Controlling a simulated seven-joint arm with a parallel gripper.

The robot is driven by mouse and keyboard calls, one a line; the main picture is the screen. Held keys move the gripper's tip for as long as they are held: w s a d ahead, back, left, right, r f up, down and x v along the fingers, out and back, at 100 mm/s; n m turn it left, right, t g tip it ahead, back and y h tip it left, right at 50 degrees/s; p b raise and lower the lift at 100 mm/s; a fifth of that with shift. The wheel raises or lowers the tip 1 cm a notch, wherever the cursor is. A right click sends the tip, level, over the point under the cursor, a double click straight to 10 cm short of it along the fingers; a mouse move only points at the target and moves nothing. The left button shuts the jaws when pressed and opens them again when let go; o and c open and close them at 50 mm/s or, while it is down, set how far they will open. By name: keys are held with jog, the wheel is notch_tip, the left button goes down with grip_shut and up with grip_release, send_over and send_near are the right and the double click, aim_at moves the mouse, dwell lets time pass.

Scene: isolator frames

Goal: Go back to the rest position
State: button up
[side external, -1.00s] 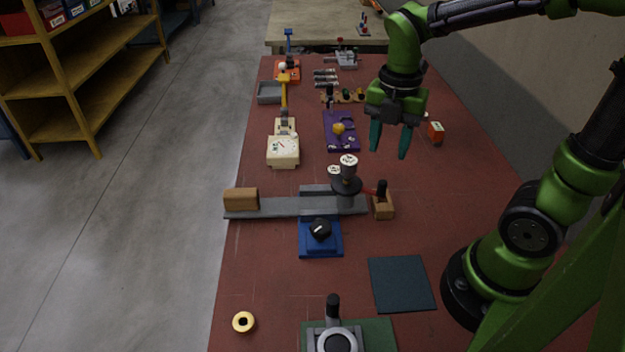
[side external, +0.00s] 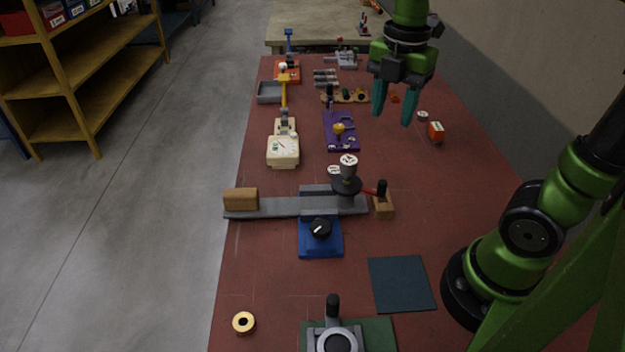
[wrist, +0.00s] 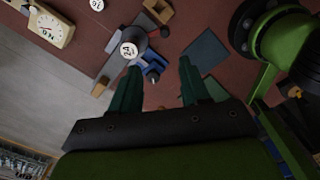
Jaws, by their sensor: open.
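My gripper (side external: 396,106) hangs above the far right part of the red table (side external: 450,210), fingers pointing down. Its two teal fingers are apart with nothing between them. In the wrist view my gripper (wrist: 158,88) also shows open and empty, and the table lies well below it. No object touches the fingers in either view.
A grey bar device (side external: 280,207) with a brown block crosses the table's middle. The table's right middle is bare.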

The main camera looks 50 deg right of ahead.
jog(key=s+a+m+t+y, duration=0.1)
jog(key=a+m+t, duration=0.1)
jog(key=m, duration=0.9)
jog(key=s+a+m+t+y, duration=0.1)
jog(key=s+a+m+t, duration=0.1)
jog(key=m, duration=1)
jog(key=a+t, duration=0.1)
jog(key=t, duration=0.1)
jog(key=shift+s+f+t, duration=0.15)
jog(key=shift+f+t, duration=0.25)
jog(key=shift+a, duration=0.1)
